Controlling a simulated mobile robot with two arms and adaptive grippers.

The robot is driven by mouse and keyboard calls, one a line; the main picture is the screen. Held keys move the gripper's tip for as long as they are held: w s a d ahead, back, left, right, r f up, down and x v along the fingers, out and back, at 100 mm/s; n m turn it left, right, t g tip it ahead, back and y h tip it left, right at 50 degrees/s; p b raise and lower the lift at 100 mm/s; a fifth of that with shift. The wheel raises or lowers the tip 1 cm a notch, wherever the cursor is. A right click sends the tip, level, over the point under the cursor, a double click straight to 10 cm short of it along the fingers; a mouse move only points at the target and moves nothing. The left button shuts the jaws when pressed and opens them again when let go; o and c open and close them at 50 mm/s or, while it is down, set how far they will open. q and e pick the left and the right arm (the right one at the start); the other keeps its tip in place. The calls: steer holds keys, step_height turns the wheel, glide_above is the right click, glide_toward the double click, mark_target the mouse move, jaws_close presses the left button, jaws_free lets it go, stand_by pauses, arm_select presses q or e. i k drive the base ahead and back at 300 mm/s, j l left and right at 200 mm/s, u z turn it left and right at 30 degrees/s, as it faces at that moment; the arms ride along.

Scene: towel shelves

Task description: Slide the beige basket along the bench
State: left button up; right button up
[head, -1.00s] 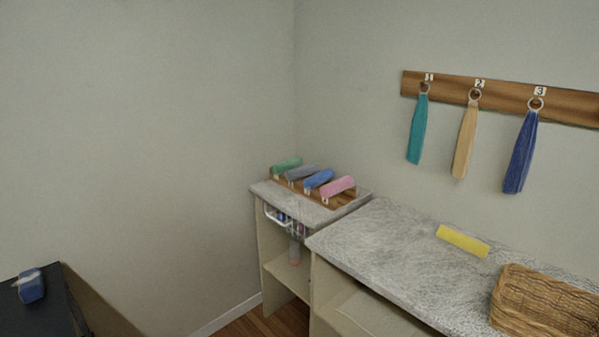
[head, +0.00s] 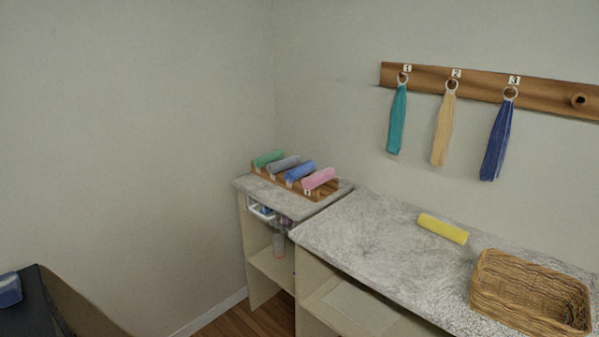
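The beige wicker basket (head: 500,309) sits on the right part of the grey speckled bench (head: 362,239) in the head view. Neither of my grippers shows in the head view.
A lower shelf holds rolled towels on a wooden rack (head: 328,191). Towels hang from a wooden peg rail (head: 545,96) above. A dark surface (head: 36,312) stands lower left.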

mark_target(493, 301)
steer(key=z, duration=1.45)
